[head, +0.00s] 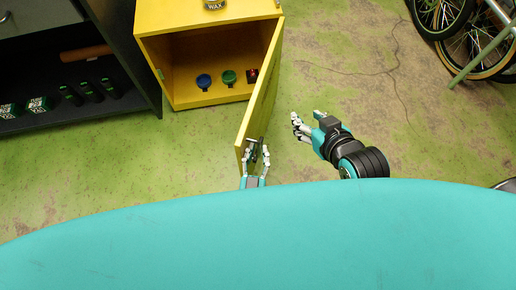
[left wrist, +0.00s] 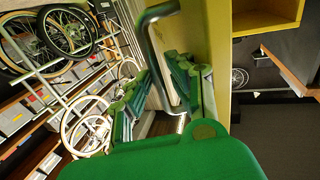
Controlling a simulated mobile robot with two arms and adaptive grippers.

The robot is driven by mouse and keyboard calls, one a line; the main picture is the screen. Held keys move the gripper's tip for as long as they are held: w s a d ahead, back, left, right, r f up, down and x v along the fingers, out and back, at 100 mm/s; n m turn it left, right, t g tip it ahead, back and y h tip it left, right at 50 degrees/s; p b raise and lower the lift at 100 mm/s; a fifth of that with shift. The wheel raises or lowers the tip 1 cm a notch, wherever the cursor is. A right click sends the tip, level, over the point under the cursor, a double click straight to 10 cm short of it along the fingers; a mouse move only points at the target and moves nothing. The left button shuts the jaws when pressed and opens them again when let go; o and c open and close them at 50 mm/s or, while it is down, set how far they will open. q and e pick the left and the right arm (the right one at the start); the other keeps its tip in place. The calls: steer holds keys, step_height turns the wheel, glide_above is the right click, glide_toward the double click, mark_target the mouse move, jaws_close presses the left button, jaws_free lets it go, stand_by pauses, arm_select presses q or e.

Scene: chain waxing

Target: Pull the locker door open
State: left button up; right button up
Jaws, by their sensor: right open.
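The yellow locker door (head: 262,98) stands open, swung out from the right side of the yellow locker (head: 208,12). A metal bar handle (head: 254,146) is on its outer face near the free edge; it also shows in the left wrist view (left wrist: 153,40). My left gripper (head: 257,150) is at the handle. Its fingers (left wrist: 162,92) are spread on both sides of the bar, with a gap visible to the left; contact with the right fingers is unclear. My right gripper (head: 305,121) is open and empty, to the right of the door.
Inside the locker are a blue item (head: 204,81), a green item (head: 229,77) and a dark red item (head: 252,75). A wax tin (head: 215,4) stands on top. A dark shelf (head: 125,50) is at left, bicycles (head: 470,35) at upper right.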

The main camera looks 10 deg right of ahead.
arm_select(q)
steer(key=v, duration=1.1)
